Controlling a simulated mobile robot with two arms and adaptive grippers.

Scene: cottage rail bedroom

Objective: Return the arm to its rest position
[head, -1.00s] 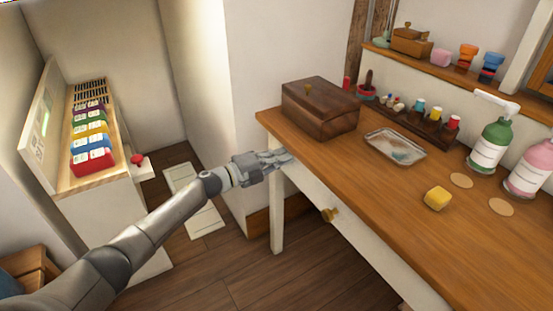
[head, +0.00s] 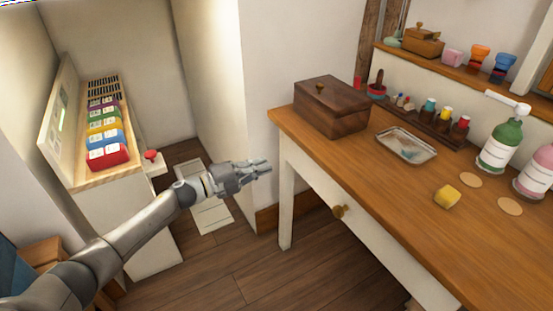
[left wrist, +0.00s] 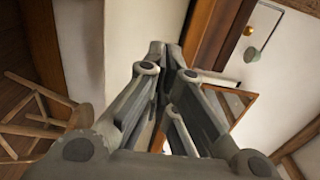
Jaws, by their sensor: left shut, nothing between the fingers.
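My left arm reaches in from the lower left of the head view. Its gripper (head: 264,166) is shut and empty, in the air just left of the table's near left corner and apart from it. In the left wrist view the closed fingers (left wrist: 172,52) fill the middle, with nothing between them. My right gripper does not show in either view.
The wooden table (head: 400,215) with a drawer knob (head: 339,211) is close on the right. It bears a dark wooden box (head: 332,105), a metal tray (head: 407,146) and a yellow block (head: 447,197). A cabinet with colored packs (head: 108,157) stands left.

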